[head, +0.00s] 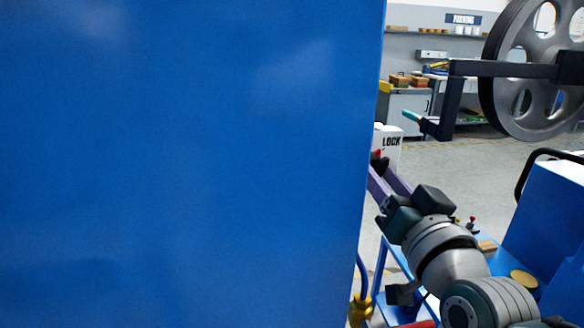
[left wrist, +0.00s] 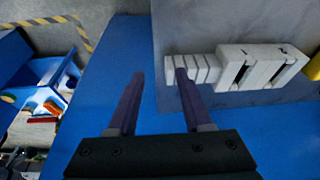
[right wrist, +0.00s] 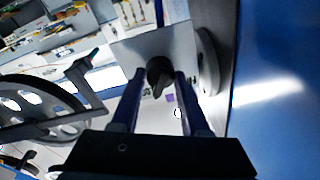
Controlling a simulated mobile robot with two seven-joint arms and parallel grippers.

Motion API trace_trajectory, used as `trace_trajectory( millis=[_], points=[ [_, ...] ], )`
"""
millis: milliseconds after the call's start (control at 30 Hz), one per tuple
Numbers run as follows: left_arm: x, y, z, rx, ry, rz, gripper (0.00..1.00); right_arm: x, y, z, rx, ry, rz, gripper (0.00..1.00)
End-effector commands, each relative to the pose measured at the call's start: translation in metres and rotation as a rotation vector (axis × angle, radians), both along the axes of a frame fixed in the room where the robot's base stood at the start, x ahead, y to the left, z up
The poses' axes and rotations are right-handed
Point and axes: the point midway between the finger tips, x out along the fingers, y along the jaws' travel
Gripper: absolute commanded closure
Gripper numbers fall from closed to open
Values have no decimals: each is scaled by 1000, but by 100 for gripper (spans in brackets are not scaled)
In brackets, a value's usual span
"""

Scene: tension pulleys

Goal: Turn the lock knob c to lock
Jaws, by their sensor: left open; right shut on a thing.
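A dark lock knob (head: 379,163) sits on a pale plate (head: 388,148) marked LOCK, just past the edge of a large blue panel in the head view. In the right wrist view the black knob (right wrist: 160,76) lies between my finger ends, its pointer slanting downward, in front of a grey plate (right wrist: 190,44). My right gripper (head: 377,171) is shut on the knob. Its letter cannot be read. My left gripper (left wrist: 160,73) is open and empty in the left wrist view, above a blue surface. It is hidden in the head view.
The blue panel (head: 190,160) fills most of the head view. A large spoked wheel (head: 540,70) and a dark crank arm (head: 450,100) stand at the right. Workbenches stand far behind.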

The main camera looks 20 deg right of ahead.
Motion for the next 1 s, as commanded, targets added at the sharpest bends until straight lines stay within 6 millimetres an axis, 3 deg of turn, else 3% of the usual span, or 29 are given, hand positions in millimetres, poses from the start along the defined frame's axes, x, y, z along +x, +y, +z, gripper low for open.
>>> trace_trajectory(
  millis=[400, 1000],
  points=[
    [0, -2, 2, -8, 0, 6, 50, 0, 1, -2, 204, -44, 1, 100],
    [0, 0, 2, -1, 0, 1, 50, 0, 1, -2, 242, -53, 0, 100]
  ],
)
